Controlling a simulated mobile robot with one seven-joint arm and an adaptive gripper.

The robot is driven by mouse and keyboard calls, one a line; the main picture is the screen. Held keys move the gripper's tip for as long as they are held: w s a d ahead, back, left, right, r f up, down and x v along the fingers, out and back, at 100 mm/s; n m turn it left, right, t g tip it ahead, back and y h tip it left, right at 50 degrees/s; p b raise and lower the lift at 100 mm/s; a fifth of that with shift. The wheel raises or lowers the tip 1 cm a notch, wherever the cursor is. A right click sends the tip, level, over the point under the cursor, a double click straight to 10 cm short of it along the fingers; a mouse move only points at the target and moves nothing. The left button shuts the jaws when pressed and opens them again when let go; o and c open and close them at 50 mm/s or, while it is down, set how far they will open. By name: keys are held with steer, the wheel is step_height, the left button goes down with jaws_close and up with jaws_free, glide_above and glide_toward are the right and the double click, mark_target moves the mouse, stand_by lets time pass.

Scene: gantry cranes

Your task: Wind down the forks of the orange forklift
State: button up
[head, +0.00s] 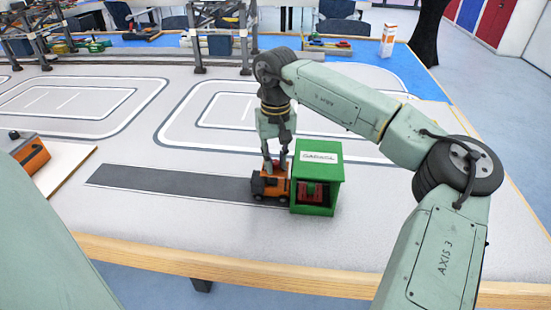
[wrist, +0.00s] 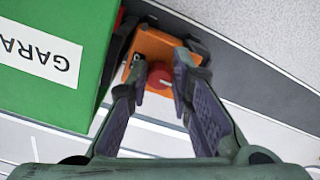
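The orange forklift (head: 268,187) stands on the dark road strip, right beside the green garage. Its forks cannot be made out clearly. A round red knob (wrist: 160,78) sits on top of the forklift (wrist: 152,46). My gripper (head: 275,165) points down over the forklift. In the wrist view my gripper (wrist: 161,72) has one fingertip on each side of the red knob, very close to it. I cannot tell whether both fingers press on the knob.
The green garage (head: 329,165) stands close against the forklift's right side, with a red object (head: 311,191) inside. The dark strip (head: 165,184) to the left is clear. Another orange vehicle (head: 30,152) is at the far left. Gantry cranes (head: 222,22) stand at the back.

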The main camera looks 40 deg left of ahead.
mark_target(275, 163)
steer(key=o, duration=0.4)
steer(key=shift+o, duration=0.2)
steer(key=shift+r, duration=0.1)
step_height(275, 163, up, 12)
stand_by(0.4)
stand_by(0.4)
